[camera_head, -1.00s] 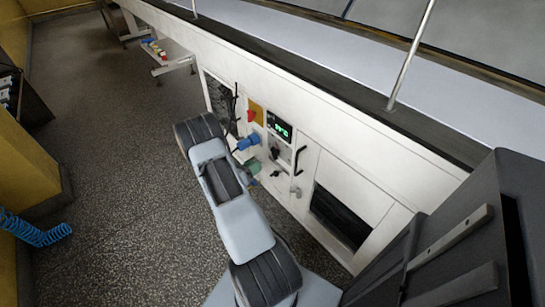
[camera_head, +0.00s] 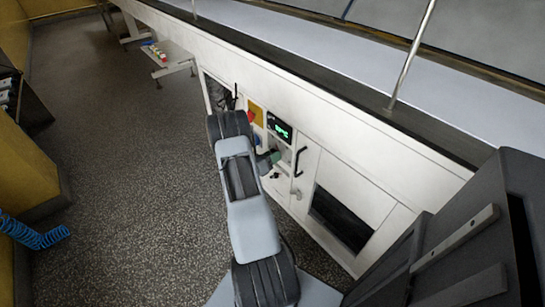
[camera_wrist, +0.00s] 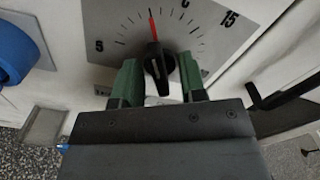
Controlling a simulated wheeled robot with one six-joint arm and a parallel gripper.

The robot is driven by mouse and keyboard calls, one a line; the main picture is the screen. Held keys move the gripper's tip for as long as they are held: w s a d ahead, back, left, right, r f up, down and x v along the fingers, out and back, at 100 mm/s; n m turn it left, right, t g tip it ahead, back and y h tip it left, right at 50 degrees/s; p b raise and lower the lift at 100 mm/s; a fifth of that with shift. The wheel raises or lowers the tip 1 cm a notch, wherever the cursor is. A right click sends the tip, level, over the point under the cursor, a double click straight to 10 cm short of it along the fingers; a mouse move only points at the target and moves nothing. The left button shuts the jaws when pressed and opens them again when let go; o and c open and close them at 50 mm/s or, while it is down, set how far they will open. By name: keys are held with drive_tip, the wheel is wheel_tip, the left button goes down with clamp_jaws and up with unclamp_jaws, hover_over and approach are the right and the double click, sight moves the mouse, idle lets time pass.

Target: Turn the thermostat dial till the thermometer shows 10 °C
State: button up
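The thermostat dial (camera_wrist: 159,66) is a black knob on a grey scale plate (camera_wrist: 108,18) in the wrist view. The plate carries a 5 at left, a 15 at right and tick marks between. A thin red line stands just above the knob, near the top of the scale. My gripper (camera_wrist: 158,78) has green fingers standing apart on either side of the knob, with a gap visible around it. In the head view my gripper (camera_head: 268,160) is at the white machine's panel. A display (camera_head: 279,127) there shows green digits, too small to read surely.
A black handle (camera_head: 299,161) is right of the panel; it also shows in the wrist view (camera_wrist: 285,92). A blue round part (camera_wrist: 18,52) is at left in the wrist view. A red and yellow switch (camera_head: 254,115) sits by the display.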

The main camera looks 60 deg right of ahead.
drive_tip(key=shift+c, duration=0.4)
drive_tip(key=c, duration=0.5)
drive_tip(key=shift+o, duration=0.2)
drive_tip(key=shift+f+m+b, duration=0.2)
drive_tip(key=shift+m+b, duration=0.6)
drive_tip(key=shift+m, duration=0.3)
drive_tip(key=m+b, duration=0.1)
drive_tip(key=m, duration=0.1)
drive_tip(key=shift+r+m, duration=0.15)
drive_tip(key=shift+m, duration=0.25)
drive_tip(key=o, duration=0.5)
drive_tip(key=shift+o, duration=0.2)
drive_tip(key=shift+a, duration=0.1)
